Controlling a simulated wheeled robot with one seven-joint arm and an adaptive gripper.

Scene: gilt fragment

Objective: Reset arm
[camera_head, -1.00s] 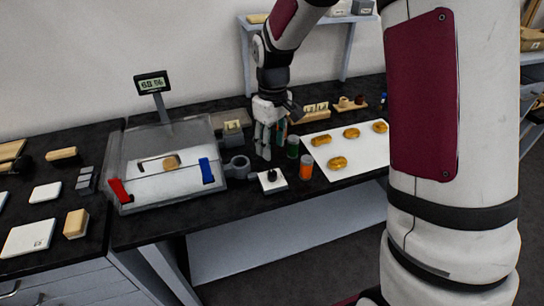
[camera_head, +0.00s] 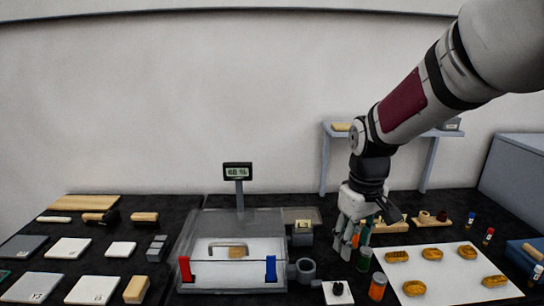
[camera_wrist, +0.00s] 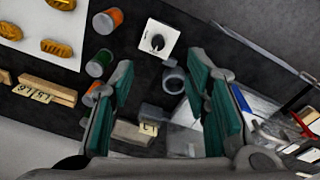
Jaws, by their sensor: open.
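My gripper (camera_head: 353,238) hangs over the bench between the clear tray and the white sheet. In the wrist view my gripper (camera_wrist: 165,95) has its green-padded fingers spread wide with nothing between them. Below it in that view are a black knob on a white plate (camera_wrist: 170,30) and a grey ring-shaped part (camera_wrist: 173,79). In the head view, my arm reaches in from the upper right, and the gripper partly hides small items behind it.
The clear tray (camera_head: 205,230), with red and blue clips, stands left of my gripper. A green-capped jar (camera_head: 364,259) and an orange jar (camera_head: 377,287) stand close below it. A white sheet (camera_head: 455,290) bears several golden fragments. A small shelf (camera_head: 325,160) stands behind.

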